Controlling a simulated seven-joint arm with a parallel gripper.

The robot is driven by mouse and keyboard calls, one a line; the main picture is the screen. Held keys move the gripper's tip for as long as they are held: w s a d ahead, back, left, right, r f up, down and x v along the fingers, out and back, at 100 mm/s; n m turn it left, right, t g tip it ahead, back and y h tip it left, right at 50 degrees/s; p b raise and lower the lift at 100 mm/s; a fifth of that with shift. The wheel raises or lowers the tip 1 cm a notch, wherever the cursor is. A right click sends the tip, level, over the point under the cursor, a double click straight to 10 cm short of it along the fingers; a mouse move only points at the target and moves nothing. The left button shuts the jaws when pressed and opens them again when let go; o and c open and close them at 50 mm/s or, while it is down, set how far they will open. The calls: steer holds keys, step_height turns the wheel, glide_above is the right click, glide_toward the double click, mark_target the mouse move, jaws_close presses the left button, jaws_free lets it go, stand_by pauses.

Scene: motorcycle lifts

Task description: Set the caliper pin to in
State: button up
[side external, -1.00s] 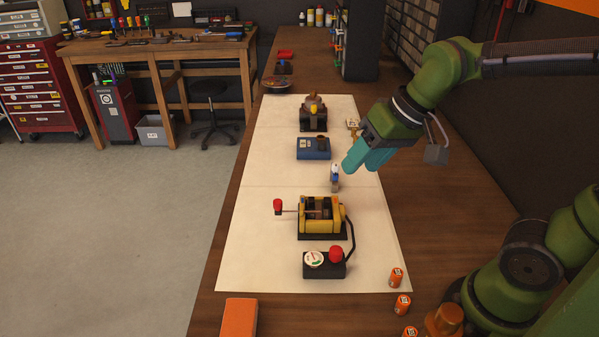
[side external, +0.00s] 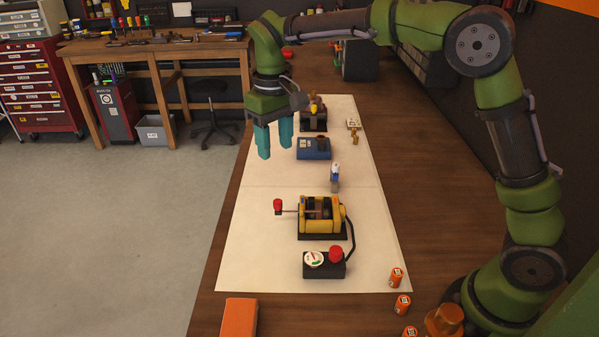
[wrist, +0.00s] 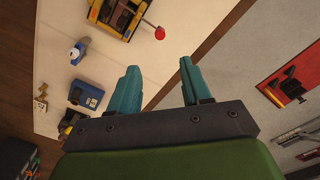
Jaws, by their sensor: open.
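A yellow and black device (side external: 322,216), which may be the caliper, stands on the white sheet. A thin rod with a red knob (side external: 278,204) sticks out from its left side; I cannot tell for sure that this is the caliper pin. In the wrist view the device (wrist: 117,14) is at the top, with its red knob (wrist: 160,33) to the right. My gripper (side external: 275,149) is open and empty, fingers down, above the sheet's far left edge. It is well beyond the red knob and apart from everything. Its teal fingers also show in the wrist view (wrist: 160,66).
A black box (side external: 324,269) with a dial and red button is cabled to the device. A white and blue bottle-like item (side external: 335,174), a blue box (side external: 313,148) and a dark fixture (side external: 313,120) stand behind it. The sheet's left strip (side external: 248,230) is clear.

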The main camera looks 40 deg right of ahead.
mark_target(278, 201)
step_height(278, 201, down, 15)
steer(key=shift+r, duration=0.2)
jaws_close()
stand_by(0.3)
